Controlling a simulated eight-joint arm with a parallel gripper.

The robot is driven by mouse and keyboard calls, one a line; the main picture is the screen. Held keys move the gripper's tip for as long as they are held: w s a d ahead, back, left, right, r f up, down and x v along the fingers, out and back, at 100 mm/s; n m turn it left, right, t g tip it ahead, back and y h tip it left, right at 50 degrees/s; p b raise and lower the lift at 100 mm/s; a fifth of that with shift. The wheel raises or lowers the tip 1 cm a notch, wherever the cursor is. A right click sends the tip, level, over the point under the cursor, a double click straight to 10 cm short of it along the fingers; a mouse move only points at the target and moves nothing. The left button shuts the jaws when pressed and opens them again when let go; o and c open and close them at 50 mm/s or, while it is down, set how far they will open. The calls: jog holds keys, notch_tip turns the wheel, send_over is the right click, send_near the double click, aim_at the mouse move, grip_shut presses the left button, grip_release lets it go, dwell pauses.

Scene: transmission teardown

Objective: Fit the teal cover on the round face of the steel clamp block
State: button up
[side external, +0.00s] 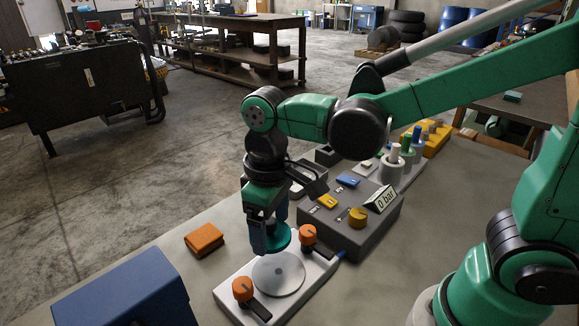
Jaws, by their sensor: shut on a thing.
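The teal cover (278,238) is a small round disc held in my gripper (268,240). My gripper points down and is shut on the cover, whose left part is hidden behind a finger. The steel clamp block (234,293) is a pale plate on the bench, with a light grey round face (279,275) that has a small dark centre. The cover is above the far side of the round face and appears apart from it. An orange-knobbed clamp (243,290) stands at the near left of the face, and another (308,236) at the far right.
A grey control box (345,238) with a yellow knob and a "0 bar" sign stands right behind the block. An orange block (204,240) lies to the left. A blue bin (125,290) fills the near left. A rack with several coloured pegs (407,165) stands farther back. The bench front right is clear.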

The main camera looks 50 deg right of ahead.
aim_at(280, 272)
jog(key=shift+s+f, duration=0.6)
jog(key=shift+s, duration=0.2)
jog(key=shift+f, duration=2.35)
jog(key=shift+f, duration=0.25)
jog(key=o, duration=1.2)
jog(key=shift+c, duration=0.2)
jog(key=shift+r, duration=3.55)
jog(key=shift+d, duration=0.1)
